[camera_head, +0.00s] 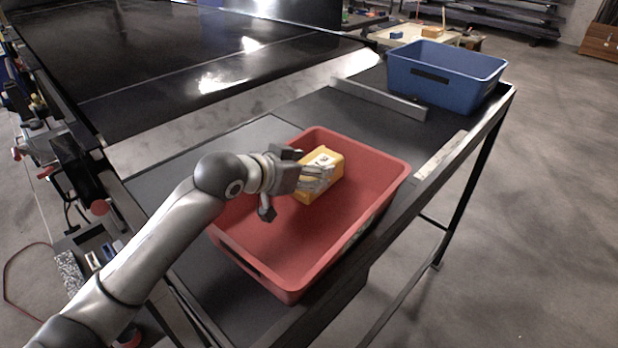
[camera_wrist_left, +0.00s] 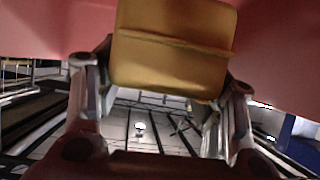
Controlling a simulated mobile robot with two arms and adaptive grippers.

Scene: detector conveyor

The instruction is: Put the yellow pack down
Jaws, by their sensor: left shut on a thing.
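The yellow pack (camera_head: 325,172) is inside the red bin, toward its far end, with a pale label on top. My left gripper (camera_head: 318,178) reaches into the bin and is shut on the pack. In the left wrist view the pack (camera_wrist_left: 173,48) sits between the two fingers of the gripper (camera_wrist_left: 165,95). The red bin (camera_head: 262,262) stands on the dark table, and its wall (camera_wrist_left: 55,28) fills the upper part of the wrist view. I cannot tell whether the pack touches the bin floor. My right gripper does not show.
A blue bin (camera_head: 447,75) stands at the far right end of the table (camera_head: 215,160). A low metal bar (camera_head: 380,98) lies between the bins. A wide black conveyor (camera_head: 190,60) lies behind. The near part of the red bin is empty.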

